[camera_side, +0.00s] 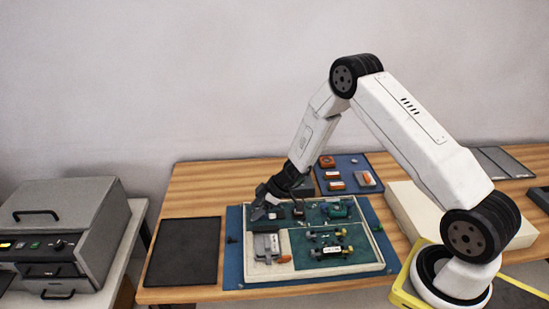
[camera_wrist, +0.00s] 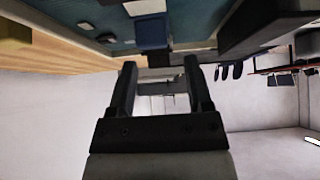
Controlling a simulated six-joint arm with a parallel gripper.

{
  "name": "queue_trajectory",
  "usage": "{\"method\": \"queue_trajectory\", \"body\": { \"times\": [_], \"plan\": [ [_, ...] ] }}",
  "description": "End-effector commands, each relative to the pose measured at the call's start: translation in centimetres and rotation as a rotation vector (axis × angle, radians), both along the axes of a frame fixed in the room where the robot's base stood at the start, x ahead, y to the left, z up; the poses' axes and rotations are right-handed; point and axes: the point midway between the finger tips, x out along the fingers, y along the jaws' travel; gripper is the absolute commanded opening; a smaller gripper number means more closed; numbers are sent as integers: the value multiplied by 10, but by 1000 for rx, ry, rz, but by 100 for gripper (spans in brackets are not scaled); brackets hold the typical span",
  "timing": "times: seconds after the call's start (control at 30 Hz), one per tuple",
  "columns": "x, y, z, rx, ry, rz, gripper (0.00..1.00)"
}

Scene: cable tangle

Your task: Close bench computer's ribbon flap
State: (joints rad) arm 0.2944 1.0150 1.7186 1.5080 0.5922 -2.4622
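The bench computer appears to be the green board in a pale tray (camera_side: 378,255) on the blue mat (camera_side: 233,272) in the side view. A grey block (camera_side: 267,246) with an orange part stands at the board's left front. I cannot tell for certain which part is the ribbon flap. My gripper (camera_side: 262,203) is low over the tray's back left, close above the grey block; contact is unclear. In the wrist view my gripper (camera_wrist: 158,62) has its two fingers apart with nothing between them. A dark blue block (camera_wrist: 151,32) shows just beyond the fingertips.
A black mat (camera_side: 184,252) lies left of the tray. A blue mat with small parts (camera_side: 347,174) lies behind. A pale box (camera_side: 415,212) stands to the right, near my base. A grey machine (camera_side: 65,235) stands on a separate table at far left.

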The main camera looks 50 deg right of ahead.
Motion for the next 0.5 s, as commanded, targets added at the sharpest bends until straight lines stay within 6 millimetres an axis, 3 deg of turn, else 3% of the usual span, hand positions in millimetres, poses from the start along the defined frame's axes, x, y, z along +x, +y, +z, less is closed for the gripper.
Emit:
{"method": "queue_trajectory", "body": {
  "times": [0.5],
  "plan": [
    [-2,-3,7,1,-3,-1,65]
  ]
}}
